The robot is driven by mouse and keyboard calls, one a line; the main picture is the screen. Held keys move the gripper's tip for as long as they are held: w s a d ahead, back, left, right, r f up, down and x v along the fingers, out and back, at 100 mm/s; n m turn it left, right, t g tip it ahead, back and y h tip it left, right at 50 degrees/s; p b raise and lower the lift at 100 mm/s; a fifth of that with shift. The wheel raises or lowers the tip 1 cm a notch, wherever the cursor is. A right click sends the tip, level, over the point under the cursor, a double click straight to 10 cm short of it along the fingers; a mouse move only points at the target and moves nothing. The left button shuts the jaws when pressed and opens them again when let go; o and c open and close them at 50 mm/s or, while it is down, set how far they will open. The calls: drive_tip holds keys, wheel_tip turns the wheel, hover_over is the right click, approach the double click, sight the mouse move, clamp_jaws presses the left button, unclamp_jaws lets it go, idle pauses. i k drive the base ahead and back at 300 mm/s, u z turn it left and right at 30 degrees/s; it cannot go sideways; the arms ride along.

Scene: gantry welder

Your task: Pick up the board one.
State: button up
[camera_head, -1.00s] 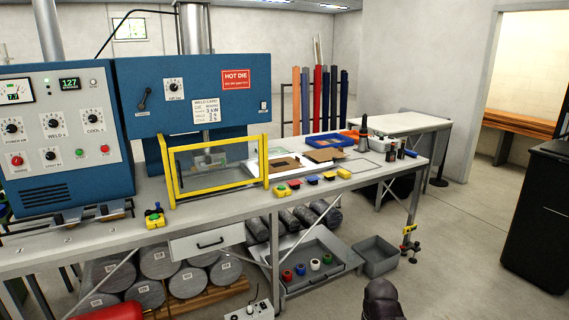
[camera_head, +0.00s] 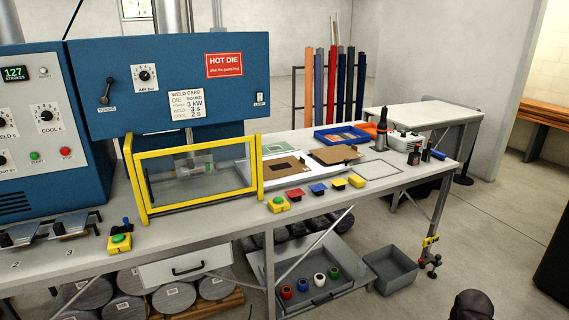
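Two flat brown boards lie on the bench right of the yellow-framed guard. The nearer brown board (camera_head: 284,166) has cut-outs and rests on a white sheet. The farther brown board (camera_head: 334,155) lies just behind it to the right. I cannot tell which is board one; no label on them is readable. My gripper is not recognisable in view. A dark rounded shape (camera_head: 471,305) shows at the bottom right, and I cannot tell what it is.
The yellow guard (camera_head: 196,208) of the blue press (camera_head: 185,85) stands left of the boards. Several coloured blocks (camera_head: 320,189) line the front edge. A blue tray (camera_head: 343,137) lies behind. A grey bin (camera_head: 390,270) and open drawer are below.

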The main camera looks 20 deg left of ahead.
sight(279, 168)
drive_tip(key=z, duration=0.05)
drive_tip(key=i, duration=0.95)
drive_tip(key=u, duration=0.45)
drive_tip(key=i, duration=0.75)
drive_tip(key=u, duration=0.65)
drive_tip(key=i, duration=0.45)
drive_tip(key=u, duration=0.2)
